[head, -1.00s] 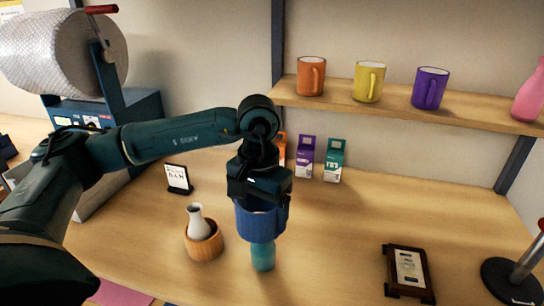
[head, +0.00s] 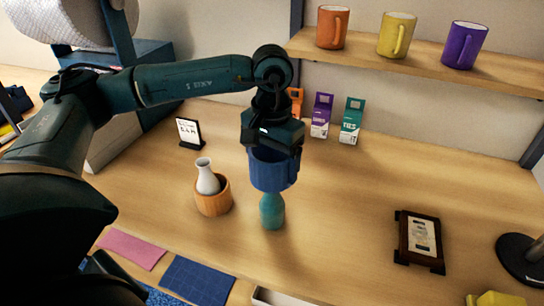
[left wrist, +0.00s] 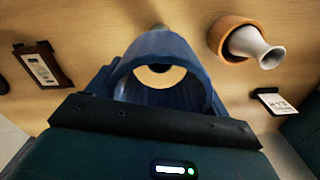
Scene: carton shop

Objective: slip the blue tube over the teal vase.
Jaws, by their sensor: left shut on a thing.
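The blue tube (head: 272,172) hangs upright from my left gripper (head: 272,148), which is shut on its upper part. The teal vase (head: 272,212) stands on the table just below the tube in the head view; its neck meets the tube's lower edge there, so the gap is hard to judge. In the left wrist view I look down through the open tube (left wrist: 160,50) and see bare wood, with no vase inside it. A small dark greenish patch shows just past the tube's far rim, perhaps the vase. My right gripper is not in view.
A wooden pot (head: 213,198) with a white vase (head: 206,176) stands close left of the teal vase. A small sign (head: 189,132), small cartons (head: 351,121) and a framed plaque (head: 419,240) stand around. The shelf (head: 400,60) holds mugs. Table between vase and plaque is clear.

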